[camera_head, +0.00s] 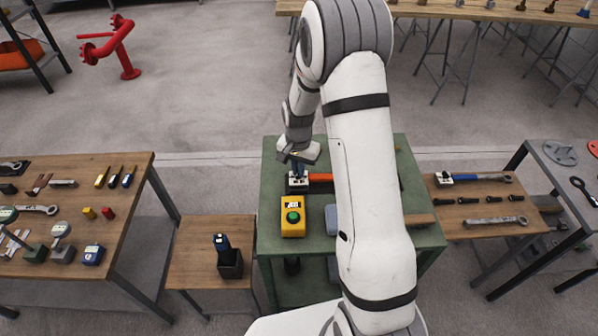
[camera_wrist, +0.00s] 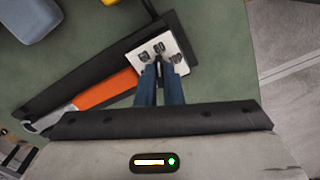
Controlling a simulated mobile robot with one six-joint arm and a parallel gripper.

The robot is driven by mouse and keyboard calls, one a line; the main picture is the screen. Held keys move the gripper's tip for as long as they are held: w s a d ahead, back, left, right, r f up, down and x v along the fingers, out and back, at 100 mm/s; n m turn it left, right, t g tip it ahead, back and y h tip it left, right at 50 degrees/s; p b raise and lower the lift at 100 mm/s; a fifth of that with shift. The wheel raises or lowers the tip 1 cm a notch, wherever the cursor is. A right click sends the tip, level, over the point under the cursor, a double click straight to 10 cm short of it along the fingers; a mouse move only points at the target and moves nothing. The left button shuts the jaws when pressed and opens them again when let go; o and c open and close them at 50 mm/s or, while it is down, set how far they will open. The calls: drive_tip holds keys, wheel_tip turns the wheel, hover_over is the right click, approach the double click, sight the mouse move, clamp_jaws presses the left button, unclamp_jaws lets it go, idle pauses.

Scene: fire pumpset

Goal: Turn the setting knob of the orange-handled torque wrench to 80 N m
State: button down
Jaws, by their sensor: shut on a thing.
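The orange-handled torque wrench lies on the green table (camera_head: 410,170); its orange handle (camera_wrist: 105,90) shows in the wrist view and also in the head view (camera_head: 321,178). A white plate (camera_wrist: 178,52) with dark marks surrounds the handle's end, where the setting knob is. My gripper (camera_wrist: 159,70) has its two blue fingers close together at that end and is shut on the knob, which the fingers mostly hide. In the head view my gripper (camera_head: 298,170) points down at the same plate. The scale value is not readable.
A yellow box with a green button (camera_head: 292,216) stands just in front of the plate. A grey-blue case (camera_wrist: 30,15) lies near the wrench. Side tables with tools stand left (camera_head: 130,190) and right (camera_head: 480,190).

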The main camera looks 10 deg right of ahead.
drive_tip(key=shift+m, duration=0.6)
drive_tip(key=c, duration=1.6)
unclamp_jaws()
drive_tip(key=shift+o, duration=0.2)
drive_tip(key=shift+r, duration=0.1)
wheel_tip(320, 180, up, 8)
drive_tip(key=shift+f+b, duration=0.2)
drive_tip(key=shift+b, duration=0.4)
